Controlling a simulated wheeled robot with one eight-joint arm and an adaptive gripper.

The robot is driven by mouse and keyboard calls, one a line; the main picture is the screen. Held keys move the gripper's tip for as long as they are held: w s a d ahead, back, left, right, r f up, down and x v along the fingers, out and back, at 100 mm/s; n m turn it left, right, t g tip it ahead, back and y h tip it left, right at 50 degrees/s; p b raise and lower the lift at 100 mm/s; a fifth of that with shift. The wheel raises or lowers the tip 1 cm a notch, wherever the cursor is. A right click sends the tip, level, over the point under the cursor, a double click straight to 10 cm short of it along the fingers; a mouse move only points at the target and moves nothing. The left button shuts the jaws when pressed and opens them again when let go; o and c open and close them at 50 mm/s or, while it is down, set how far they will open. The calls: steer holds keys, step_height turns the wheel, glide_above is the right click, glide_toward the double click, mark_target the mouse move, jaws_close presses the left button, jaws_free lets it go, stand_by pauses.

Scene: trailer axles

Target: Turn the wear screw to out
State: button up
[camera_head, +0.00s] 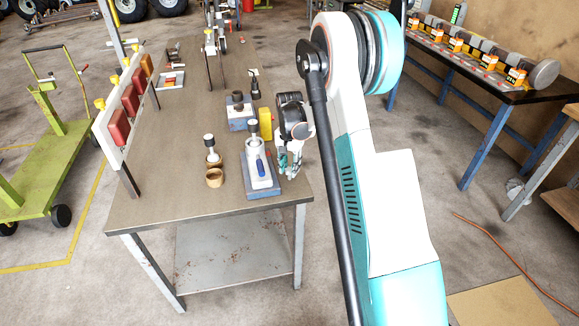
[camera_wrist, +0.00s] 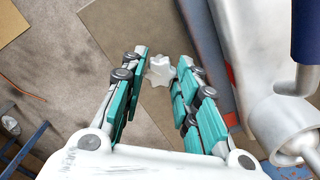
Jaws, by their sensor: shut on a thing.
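The wear screw (camera_wrist: 159,70) is a pale, star-shaped knob between the two teal fingertips in the wrist view. My gripper (camera_wrist: 163,66) is closed on the knob, with one finger on each side. In the head view my gripper (camera_head: 287,166) points down at the right edge of the workbench, just right of a white device with a blue handle (camera_head: 260,168) on a grey-blue base. The device's grey body also shows at the right of the wrist view (camera_wrist: 245,45). In the head view the knob is hidden by my fingers, and its turn position cannot be told.
The workbench (camera_head: 180,190) also bears a wooden cup (camera_head: 214,178), a yellow block (camera_head: 266,123), a dark fitting on a blue base (camera_head: 240,115) and a rack with red blocks (camera_head: 125,105). A green cart (camera_head: 55,140) stands left. The bench's front left is clear.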

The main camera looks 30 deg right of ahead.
steer(key=n, duration=1.4)
steer(key=shift+n, duration=0.3)
steer(key=n, duration=0.3)
steer(key=shift+n, duration=0.3)
steer(key=n, duration=0.3)
steer(key=shift+n, duration=0.4)
steer(key=n, duration=0.7)
steer(key=o, duration=1.1)
steer(key=shift+c, duration=0.2)
